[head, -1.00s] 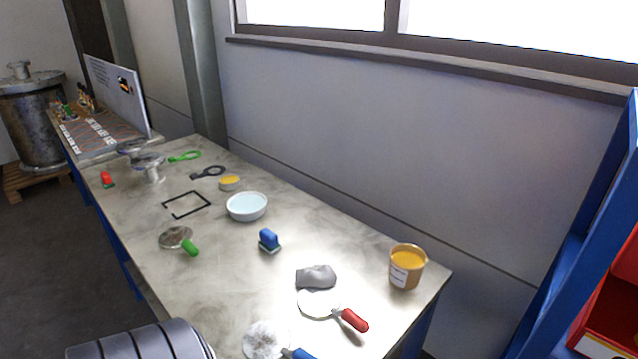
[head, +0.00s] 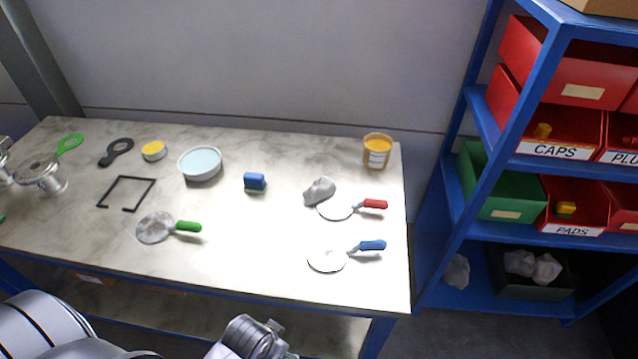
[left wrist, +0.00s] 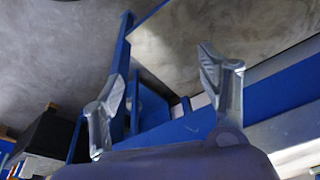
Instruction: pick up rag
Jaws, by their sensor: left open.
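A grey crumpled rag (head: 319,191) lies on the workbench in the head view, just behind the round disc of the red-handled tool. Similar grey crumpled cloths show low on the shelf rack: one loose (head: 457,271) and some in a dark box (head: 533,265). My left gripper (left wrist: 163,92) is open and empty in the left wrist view, its two fingers spread wide. No rag can be made out between them. In the head view my left arm is at the bottom, in front of the bench and well away from the rag. My right gripper is not in view.
The bench (head: 270,265) also holds a red-handled tool (head: 372,204), a blue-handled tool (head: 370,246), a green-handled tool (head: 187,227), a blue brush (head: 254,182), a bowl (head: 200,164) and an orange tub (head: 377,150). A blue rack (head: 440,205) with bins stands right.

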